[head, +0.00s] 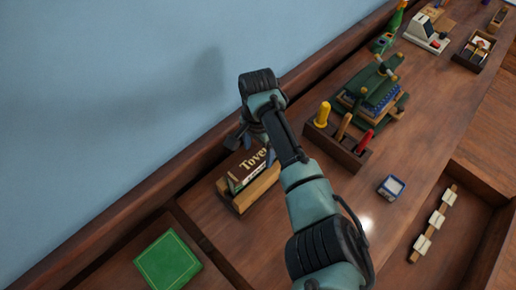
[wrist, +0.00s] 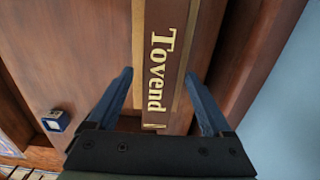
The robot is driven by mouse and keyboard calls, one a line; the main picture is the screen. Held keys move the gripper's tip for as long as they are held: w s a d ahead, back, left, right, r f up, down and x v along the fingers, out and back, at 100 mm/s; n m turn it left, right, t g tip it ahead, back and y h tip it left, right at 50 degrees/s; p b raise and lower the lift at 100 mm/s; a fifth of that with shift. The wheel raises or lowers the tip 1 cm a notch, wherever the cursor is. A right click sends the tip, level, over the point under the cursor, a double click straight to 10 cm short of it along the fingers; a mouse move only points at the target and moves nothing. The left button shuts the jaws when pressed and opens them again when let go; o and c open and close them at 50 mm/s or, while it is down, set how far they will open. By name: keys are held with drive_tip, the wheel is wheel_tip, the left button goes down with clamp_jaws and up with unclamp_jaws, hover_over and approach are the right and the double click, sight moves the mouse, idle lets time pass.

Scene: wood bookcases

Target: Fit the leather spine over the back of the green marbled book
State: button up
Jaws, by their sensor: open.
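The leather spine (head: 246,170) is dark brown with gold "Tovend" lettering and rests in a light wood holder (head: 250,193) at the left of the bench. My gripper (head: 247,139) is open just behind and above it. In the wrist view, the spine (wrist: 160,60) runs between the open fingers of my gripper (wrist: 160,74), with one finger on each side; I cannot tell whether they touch it. A plain green, book-like block (head: 167,262) lies flat at the lower left; I cannot make out marbling on it. My arm hides part of the bench.
A green press (head: 370,92) with a blue-edged stack stands behind a wood tool rack (head: 338,138) with coloured handles. A small blue-and-white box (head: 391,188) sits to the right, also in the wrist view (wrist: 56,120). A raised ledge and blue wall close off the back.

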sight(258, 155)
wheel_tip(258, 155, up, 13)
drive_tip(key=b, duration=0.1)
drive_tip(key=shift+r, duration=0.15)
idle(0.3)
idle(0.4)
